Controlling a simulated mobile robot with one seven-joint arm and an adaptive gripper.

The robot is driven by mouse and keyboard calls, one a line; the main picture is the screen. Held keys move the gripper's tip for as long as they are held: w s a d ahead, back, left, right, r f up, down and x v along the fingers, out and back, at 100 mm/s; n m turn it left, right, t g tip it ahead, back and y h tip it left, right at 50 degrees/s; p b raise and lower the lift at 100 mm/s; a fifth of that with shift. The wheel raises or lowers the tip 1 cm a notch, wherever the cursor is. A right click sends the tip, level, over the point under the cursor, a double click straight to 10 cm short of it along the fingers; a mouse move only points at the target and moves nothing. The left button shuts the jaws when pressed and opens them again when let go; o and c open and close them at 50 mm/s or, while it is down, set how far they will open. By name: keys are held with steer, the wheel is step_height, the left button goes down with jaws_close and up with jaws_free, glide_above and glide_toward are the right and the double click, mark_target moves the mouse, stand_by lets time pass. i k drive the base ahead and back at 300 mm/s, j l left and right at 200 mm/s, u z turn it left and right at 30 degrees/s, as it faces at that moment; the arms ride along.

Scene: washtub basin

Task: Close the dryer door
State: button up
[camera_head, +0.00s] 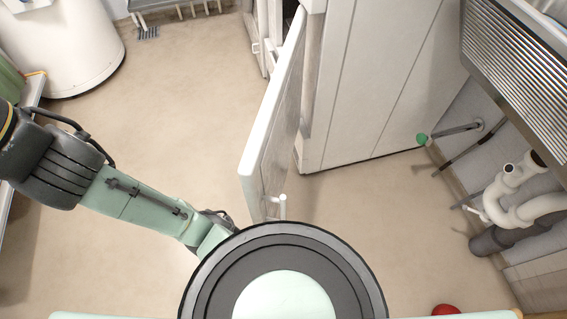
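The dryer door (270,119) is a white panel standing open. It swings out from the dryer's front toward me, with its free edge nearest to me and a small white handle (283,206) low near that edge. The dryer (365,75) is the tall white cabinet behind and to the right of the door. My arm reaches in from the left, and its wrist end is left of the door's near end. My gripper is hidden behind the round dark and mint part of my body at the bottom, so its fingers and any contact with the door cannot be seen.
Open beige floor (170,120) lies left of the door. A white cylindrical tank (65,45) stands at the upper left. A ribbed metal washtub (525,70) and white pipes (520,200) are at the right. A red round object (446,310) is at the bottom right.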

mark_target(263, 168)
steer(key=k+l, duration=0.7)
steer(key=l, duration=0.15)
